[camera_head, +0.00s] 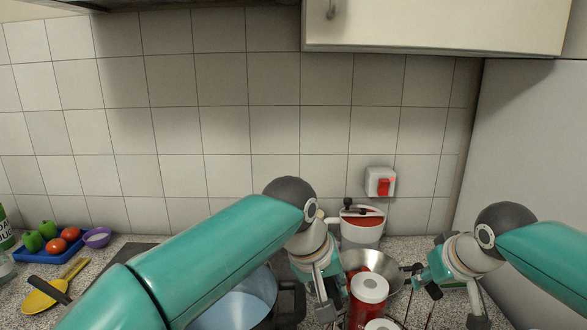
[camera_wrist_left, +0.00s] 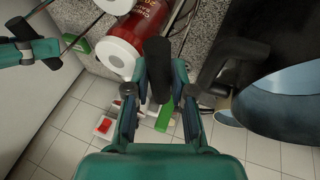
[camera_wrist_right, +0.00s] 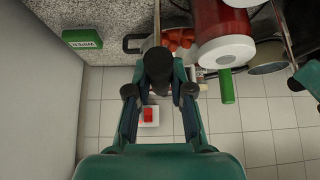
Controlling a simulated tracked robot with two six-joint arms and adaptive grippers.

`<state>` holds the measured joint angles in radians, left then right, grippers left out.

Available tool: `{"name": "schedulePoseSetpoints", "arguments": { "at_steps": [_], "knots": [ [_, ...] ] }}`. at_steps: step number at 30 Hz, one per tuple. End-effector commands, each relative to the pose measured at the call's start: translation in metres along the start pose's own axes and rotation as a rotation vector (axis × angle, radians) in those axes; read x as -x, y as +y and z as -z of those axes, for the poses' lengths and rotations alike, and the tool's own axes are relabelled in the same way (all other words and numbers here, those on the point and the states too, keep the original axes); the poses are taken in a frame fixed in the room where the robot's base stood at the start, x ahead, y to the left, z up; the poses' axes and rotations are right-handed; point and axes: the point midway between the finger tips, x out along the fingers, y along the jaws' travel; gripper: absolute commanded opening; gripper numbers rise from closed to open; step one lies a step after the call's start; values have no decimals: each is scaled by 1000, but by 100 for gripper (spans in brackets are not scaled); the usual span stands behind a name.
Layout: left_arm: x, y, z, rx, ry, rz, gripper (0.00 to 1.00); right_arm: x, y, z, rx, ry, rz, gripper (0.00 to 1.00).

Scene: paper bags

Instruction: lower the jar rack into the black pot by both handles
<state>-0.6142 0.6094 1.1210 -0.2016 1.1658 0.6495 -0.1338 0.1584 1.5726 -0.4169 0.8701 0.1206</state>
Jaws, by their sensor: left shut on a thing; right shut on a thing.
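The jar rack is a thin wire frame (camera_head: 404,306) holding red jars with white lids (camera_head: 369,287); a jar also shows in the left wrist view (camera_wrist_left: 118,58) and the right wrist view (camera_wrist_right: 228,50). My left gripper (camera_wrist_left: 158,90) is shut on one black rack handle (camera_wrist_left: 158,62). My right gripper (camera_wrist_right: 160,91) is shut on the other black handle (camera_wrist_right: 157,65). The black pot (camera_head: 238,305), pale blue inside, stands left of the rack, partly hidden by my left arm. Its dark side handle (camera_head: 290,300) faces the rack. I cannot tell the rack's height above the counter.
A blue tray of vegetables (camera_head: 50,248), purple bowl (camera_head: 97,238) and yellow spatula (camera_head: 45,296) lie at left. A green box (camera_wrist_right: 82,39) is at right.

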Motion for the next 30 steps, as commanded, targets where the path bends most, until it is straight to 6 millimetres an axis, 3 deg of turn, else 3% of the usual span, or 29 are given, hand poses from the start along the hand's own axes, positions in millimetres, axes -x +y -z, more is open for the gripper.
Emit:
{"name": "schedulePoseSetpoints", "arguments": {
  "at_steps": [23,24,28,30],
  "knots": [
    [-4,-2,-3,-5,-5,4,0,-3,2,-1,-1,5,-3,0],
    [-4,-2,-3,-5,-6,5,22,-3,2,-1,-1,4,-3,20],
    [-5,-3,-3,-4,-6,6,0,-4,2,-2,-1,2,-3,0],
    [-5,-3,-3,-3,-6,6,0,-4,2,-2,-1,1,-4,0]
  ]
}}
